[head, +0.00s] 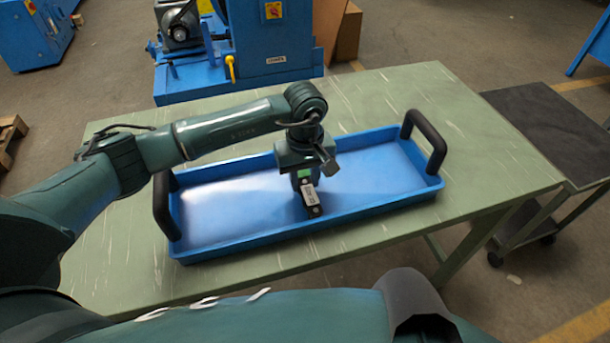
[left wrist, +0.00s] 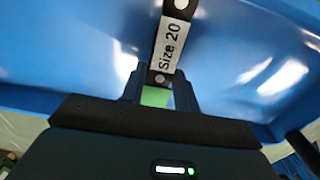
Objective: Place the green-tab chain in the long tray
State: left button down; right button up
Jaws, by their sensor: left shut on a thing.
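The long tray (head: 375,205) is blue with a black handle at each end and lies on the green table. My left gripper (head: 305,181) is over the middle of the tray, pointing down. It is shut on the green-tab chain (head: 311,197), a dark piece with a white label and a green tab at the jaws. In the left wrist view the chain (left wrist: 168,38) shows its "Size 20" label, and the green tab sits between the fingers (left wrist: 158,88). Whether the chain touches the tray floor I cannot tell. My right gripper is not in view.
The tray looks otherwise empty. The green table (head: 450,110) is clear around it. A blue machine (head: 265,50) stands behind the table, and a dark cart (head: 555,125) stands at the right. The tray's black handles (head: 424,140) rise above its rim.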

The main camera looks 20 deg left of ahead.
aim_at(305, 182)
pick_arm(q)
jog(key=shift+f, duration=0.15)
jog(key=c, duration=1.1)
grip_release()
jog(key=shift+o, duration=0.2)
notch_tip(305, 182, up, 12)
jog(key=b, duration=0.1)
jog(key=shift+b, duration=0.3)
